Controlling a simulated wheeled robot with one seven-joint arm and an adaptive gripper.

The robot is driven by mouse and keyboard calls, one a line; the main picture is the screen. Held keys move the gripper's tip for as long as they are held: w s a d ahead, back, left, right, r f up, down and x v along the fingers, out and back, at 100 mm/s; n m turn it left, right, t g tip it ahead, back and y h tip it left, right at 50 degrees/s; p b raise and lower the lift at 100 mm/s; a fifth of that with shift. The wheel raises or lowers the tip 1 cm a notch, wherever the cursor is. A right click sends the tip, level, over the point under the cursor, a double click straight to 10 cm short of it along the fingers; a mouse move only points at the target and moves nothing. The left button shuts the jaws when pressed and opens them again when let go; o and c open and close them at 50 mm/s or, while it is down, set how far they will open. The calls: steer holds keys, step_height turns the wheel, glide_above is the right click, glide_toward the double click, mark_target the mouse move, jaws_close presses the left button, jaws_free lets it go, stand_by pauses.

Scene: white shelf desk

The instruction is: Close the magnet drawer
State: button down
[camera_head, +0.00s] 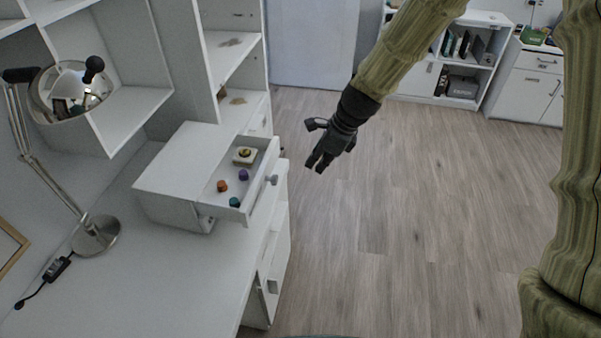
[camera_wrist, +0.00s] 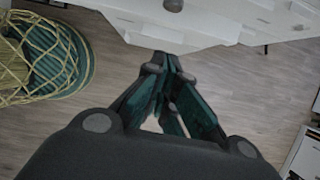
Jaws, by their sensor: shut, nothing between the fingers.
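The magnet drawer (camera_head: 262,195) is pulled out of a small white box unit (camera_head: 178,170) on the white desk. It holds an orange, a purple and a teal small round piece and a pale square block with a yellowish top (camera_head: 244,156). A grey round knob (camera_head: 272,180) sits on the drawer front. My gripper (camera_head: 314,168) is shut and empty, to the right of the drawer and apart from it, over the floor. In the wrist view, my gripper (camera_wrist: 165,62) points towards a white edge with a grey knob (camera_wrist: 173,5) at the top.
A desk lamp (camera_head: 97,235) stands on the desk at left. Open white shelving (camera_head: 235,60) rises behind the box unit. An open-looking lower desk drawer (camera_head: 275,265) is below. The wooden floor (camera_head: 400,220) to the right is clear.

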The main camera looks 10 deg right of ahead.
steer(key=w+a+f+p, duration=0.2)
steer(key=w+a+f, duration=0.1)
steer(key=a+f, duration=0.4)
steer(key=shift+f+p, duration=0.3)
steer(key=shift+f, duration=0.6)
steer(key=shift+a, duration=0.1)
